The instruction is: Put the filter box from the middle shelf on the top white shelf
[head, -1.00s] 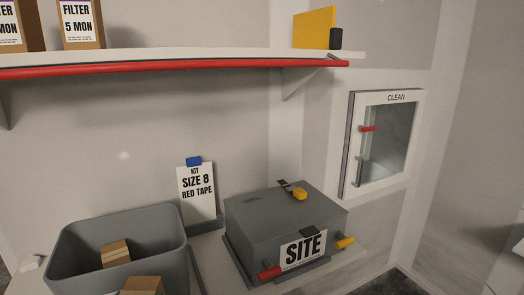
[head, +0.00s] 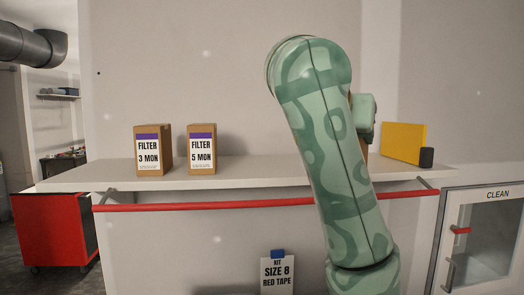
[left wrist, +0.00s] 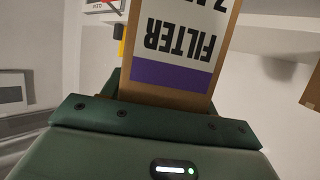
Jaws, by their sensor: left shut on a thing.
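My left gripper (head: 363,117) is mostly hidden behind my green patterned arm, above the top white shelf (head: 270,177) and left of the yellow panel. In the left wrist view it is shut on a cardboard filter box (left wrist: 180,45) with a purple band and a white label reading FILTER, upside down in that picture. The rest of the label is cut off. In the head view only a brown sliver of this box shows beside the arm. I cannot tell whether it touches the shelf. My right gripper is not in view.
A red bar (head: 200,205) runs along the front. Shelf between 5 MON and my arm is clear.

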